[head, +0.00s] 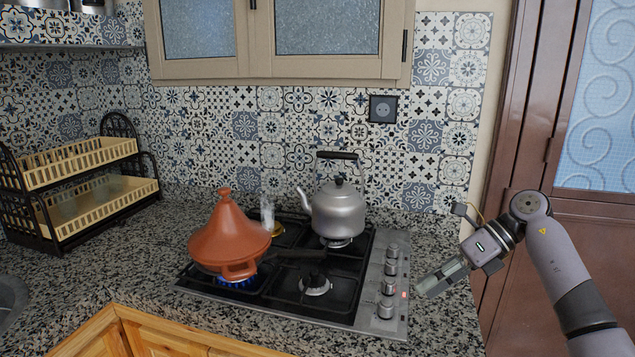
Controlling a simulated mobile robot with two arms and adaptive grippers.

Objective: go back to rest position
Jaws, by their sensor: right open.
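My right gripper (428,287) is at the right side of the head view, by the right edge of the cooktop. It is open, and I see nothing held in it. My right arm comes in from the lower right corner. My left gripper is not in view. The cooktop (365,300) has knobs along its right side, close to my gripper. A brown-orange tagine (229,237) stands on the front left burner, where a blue flame shows. A grey kettle (340,210) stands on a back burner, apart from my gripper.
A two-tier dish rack (80,160) stands at the left on the granite counter (130,265). A wall cabinet (280,70) hangs above. A brown door (510,150) is behind my right arm. Part of a sink (12,300) shows at the left edge.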

